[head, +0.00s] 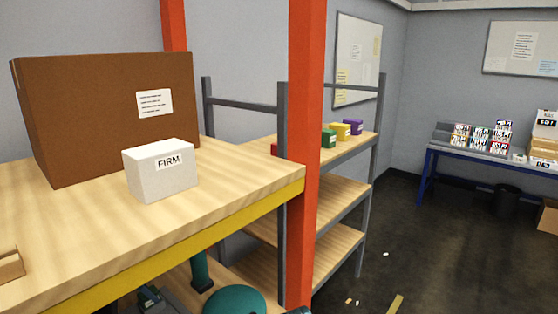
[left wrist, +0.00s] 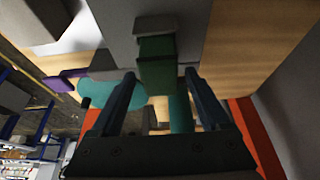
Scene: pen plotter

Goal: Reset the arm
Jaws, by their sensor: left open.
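My left gripper (left wrist: 160,76) fills the lower middle of the left wrist view, its two dark fingers spread apart. A green block (left wrist: 157,62) shows beyond the fingertips, in line with the gap, against a grey surface; I cannot tell how far off it is. In the head view only a small dark piece at the bottom edge may belong to this gripper. My right gripper is in neither view. No pen plotter can be made out.
A white box marked FIRM (head: 160,172) and a large brown carton (head: 110,115) stand on the wooden shelf (head: 235,178). A red-orange post (head: 305,130) rises beside it. Small coloured boxes (head: 340,132) sit on the rack behind. Open dark floor (head: 420,240) lies to the right.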

